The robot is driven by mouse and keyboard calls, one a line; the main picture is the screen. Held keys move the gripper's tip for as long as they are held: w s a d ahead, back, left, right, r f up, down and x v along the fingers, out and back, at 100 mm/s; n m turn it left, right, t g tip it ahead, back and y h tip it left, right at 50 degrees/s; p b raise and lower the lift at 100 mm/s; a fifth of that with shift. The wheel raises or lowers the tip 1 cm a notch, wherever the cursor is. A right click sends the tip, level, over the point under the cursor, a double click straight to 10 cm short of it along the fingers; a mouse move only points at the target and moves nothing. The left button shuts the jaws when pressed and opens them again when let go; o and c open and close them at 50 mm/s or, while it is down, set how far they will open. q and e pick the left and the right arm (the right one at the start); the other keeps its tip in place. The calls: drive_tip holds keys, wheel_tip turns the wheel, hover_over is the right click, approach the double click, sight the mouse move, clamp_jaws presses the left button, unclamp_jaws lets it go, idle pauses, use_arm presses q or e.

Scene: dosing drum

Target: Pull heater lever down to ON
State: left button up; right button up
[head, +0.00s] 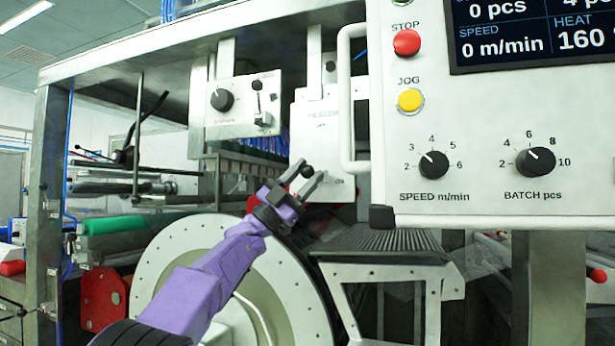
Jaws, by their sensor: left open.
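The heater box (316,118) is a pale panel marked HEATER in the middle of the head view, with a faint ON label low on its front. A small dark round knob (307,172), apparently the heater lever's end, shows low on the box, near the ON label's height. The rest of the lever is hidden or too small to make out. My left gripper (309,175) is open at the lower part of the box, with its fingertips around or just in front of the knob. I cannot tell whether they touch it. My right gripper is out of view.
A control panel (470,130) with a white handle (345,100) stands close on the right. A smaller box (240,104) with a dial hangs left of the heater box. A large pale drum (190,245) and a dark ribbed chute (380,242) lie below.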

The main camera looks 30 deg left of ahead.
use_arm(q)
drive_tip(key=b+v, duration=0.4)
drive_tip(key=v, duration=0.6)
drive_tip(key=shift+w, duration=0.15)
